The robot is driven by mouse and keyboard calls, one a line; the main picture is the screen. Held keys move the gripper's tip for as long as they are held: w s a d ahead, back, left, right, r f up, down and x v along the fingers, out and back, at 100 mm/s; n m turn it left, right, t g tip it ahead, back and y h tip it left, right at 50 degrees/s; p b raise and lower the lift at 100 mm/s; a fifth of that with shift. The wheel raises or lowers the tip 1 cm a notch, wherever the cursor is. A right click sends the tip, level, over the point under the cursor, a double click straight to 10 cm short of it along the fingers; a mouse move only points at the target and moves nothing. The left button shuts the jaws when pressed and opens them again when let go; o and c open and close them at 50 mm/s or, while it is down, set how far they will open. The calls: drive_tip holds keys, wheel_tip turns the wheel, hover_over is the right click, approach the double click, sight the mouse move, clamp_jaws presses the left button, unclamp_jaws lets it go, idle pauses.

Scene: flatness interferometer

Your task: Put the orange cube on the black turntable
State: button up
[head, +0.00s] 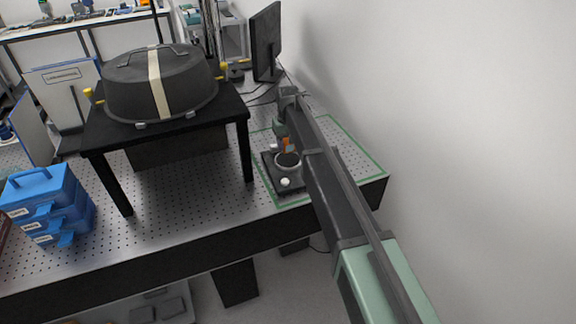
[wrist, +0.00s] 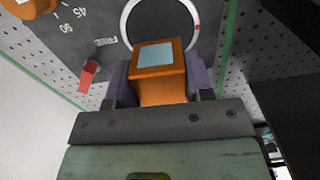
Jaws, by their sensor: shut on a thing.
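The orange cube (wrist: 160,75), with a pale blue square on its facing side, is held between the purple fingers of my gripper (wrist: 160,82) in the wrist view. My gripper is shut on it. The black turntable (head: 288,159) with a light ring is on a dark base on the bench in the head view. The turntable also shows in the wrist view (wrist: 170,8), behind the cube. In the head view the orange cube (head: 288,143) shows small, right over or at the turntable's far side. Whether it touches the turntable I cannot tell.
The turntable's base (head: 285,184) has a white knob, and a red pointer (wrist: 90,72) shows on it. A black stand (head: 245,110) with a dark lidded pot is to the left. A monitor (head: 265,42) stands behind. A white wall is close on the right.

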sight(288, 151)
wheel_tip(288, 151, down, 5)
drive_tip(key=b, duration=0.4)
drive_tip(key=shift+r, duration=0.55)
drive_tip(key=shift+c, duration=0.5)
drive_tip(key=shift+f, duration=0.25)
drive_tip(key=o, duration=1.1)
drive_tip(key=shift+r, duration=0.15)
wheel_tip(288, 151, up, 12)
drive_tip(key=p, duration=1.2)
drive_tip(key=shift+r, duration=0.25)
drive_tip(key=s+d+m, duration=0.1)
drive_tip(key=s+d, duration=0.6)
drive_tip(key=s, duration=0.5)
drive_tip(key=s+d+m, duration=0.2)
drive_tip(key=s+d, duration=0.6)
drive_tip(key=s, duration=0.3)
drive_tip(key=s+d+m, duration=0.1)
drive_tip(key=s+d, duration=0.7)
drive_tip(key=s, duration=0.4)
drive_tip(key=shift+s+d+f+m, duration=0.15)
drive_tip(key=shift+s+d+m, duration=0.1)
drive_tip(key=shift+s+m, duration=0.05)
